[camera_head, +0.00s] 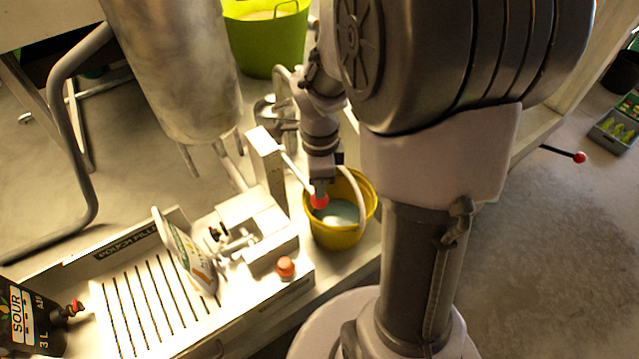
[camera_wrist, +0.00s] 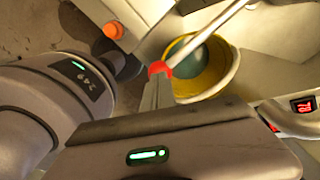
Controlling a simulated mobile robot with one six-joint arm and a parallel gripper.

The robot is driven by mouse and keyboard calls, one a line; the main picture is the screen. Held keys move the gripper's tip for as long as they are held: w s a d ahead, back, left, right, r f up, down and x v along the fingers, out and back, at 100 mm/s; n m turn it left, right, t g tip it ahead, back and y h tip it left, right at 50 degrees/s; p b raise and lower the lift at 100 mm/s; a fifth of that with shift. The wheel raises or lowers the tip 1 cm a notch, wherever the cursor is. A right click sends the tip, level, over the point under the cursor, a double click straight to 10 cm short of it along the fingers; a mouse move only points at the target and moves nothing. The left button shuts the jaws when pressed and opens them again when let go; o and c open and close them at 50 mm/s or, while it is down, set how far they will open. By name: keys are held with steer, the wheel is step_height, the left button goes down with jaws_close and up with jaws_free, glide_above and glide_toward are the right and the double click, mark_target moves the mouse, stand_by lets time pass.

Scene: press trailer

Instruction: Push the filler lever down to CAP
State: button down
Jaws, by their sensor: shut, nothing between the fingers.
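The filler lever is a pale rod (camera_head: 297,172) with a red knob (camera_head: 319,201) at its end, slanting down from the filler's upright post (camera_head: 264,156). In the wrist view the red knob (camera_wrist: 160,68) sits right at the tips of my gripper (camera_wrist: 158,78), and the rod (camera_wrist: 212,32) runs to the upper right. My gripper (camera_head: 322,188) is shut with nothing in it; its tips appear against or just above the knob. I cannot tell for certain whether they touch. No CAP marking is readable.
A yellow bucket (camera_head: 368,200) stands below the knob. An orange cap-like knob (camera_head: 286,266) and a pouch (camera_head: 187,250) are on the filler bench. A black SOUR pouch (camera_head: 30,318) lies lower left. A green tub (camera_head: 262,45) and metal tank (camera_head: 178,70) stand behind.

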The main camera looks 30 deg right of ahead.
steer(key=shift+w+f+b, duration=0.1)
steer(key=shift+f+b, duration=0.95)
steer(key=shift+f, duration=0.35)
steer(key=shift+w+f+b, duration=0.25)
steer(key=shift+f+b, duration=0.45)
steer(key=shift+f, duration=0.1)
steer(key=shift+w+f+b, duration=0.2)
steer(key=shift+f+b, duration=0.5)
steer(key=shift+f, duration=0.1)
steer(key=shift+r, duration=0.1)
step_height(320, 180, up, 10)
steer(key=p, duration=0.8)
